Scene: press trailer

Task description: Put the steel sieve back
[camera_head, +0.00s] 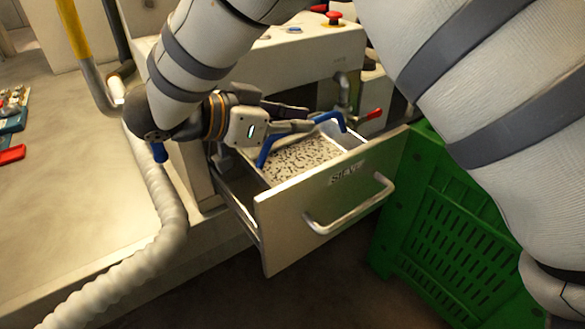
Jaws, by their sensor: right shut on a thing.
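The steel sieve (300,159) shows as a flat speckled tray with a pale rim, inside an open drawer (285,213) with a label that seems to read SIEVE. A blue bail-like handle (265,150) stands over the sieve. My right gripper (302,125) is shut on the middle of that handle, just above the drawer. Part of the handle is hidden by the fingers. I cannot tell whether the sieve rests on the drawer floor. My left gripper is not in view.
The drawer front has a metal bar handle (350,205). A green crate (440,225) stands right of the drawer. A ribbed pale hose (160,205) runs down at the left. A red-handled valve (373,115) and a red button (333,17) are behind. Dark floor is free in front.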

